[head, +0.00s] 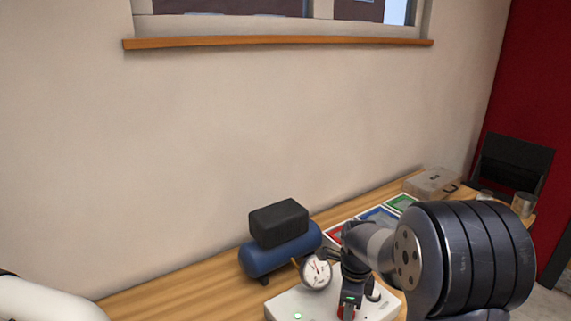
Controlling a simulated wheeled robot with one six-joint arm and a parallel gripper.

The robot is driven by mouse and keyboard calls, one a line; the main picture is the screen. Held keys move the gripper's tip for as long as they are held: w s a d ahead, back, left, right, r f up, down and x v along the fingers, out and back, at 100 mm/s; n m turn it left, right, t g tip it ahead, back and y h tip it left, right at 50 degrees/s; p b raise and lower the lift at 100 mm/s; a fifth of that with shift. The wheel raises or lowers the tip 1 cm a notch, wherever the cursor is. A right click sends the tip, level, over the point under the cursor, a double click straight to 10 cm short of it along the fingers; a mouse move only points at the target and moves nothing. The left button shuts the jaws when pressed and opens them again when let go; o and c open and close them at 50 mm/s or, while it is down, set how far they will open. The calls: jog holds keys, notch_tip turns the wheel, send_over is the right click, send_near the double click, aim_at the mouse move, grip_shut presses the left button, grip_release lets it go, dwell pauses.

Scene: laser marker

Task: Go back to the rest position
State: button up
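My gripper (350,298) hangs at the end of my dark grey arm in the lower right of the head view. It is over the white machine (284,305), which has a small green light and is cut off by the bottom edge. A red part (346,313) shows right below my gripper. I cannot tell whether the fingers touch or hold it, as the fingertips are small and partly hidden.
A blue compressor (272,258) with a black top and a round dial gauge (316,273) stand left of my gripper. Red, blue and green trays (402,203), a grey case (432,184) and a can (522,205) lie behind my arm. The wooden table (180,296) is clear at left.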

jog(key=shift+w+n, duration=0.1)
jog(key=shift+n, duration=2.1)
jog(key=shift+r, duration=0.1)
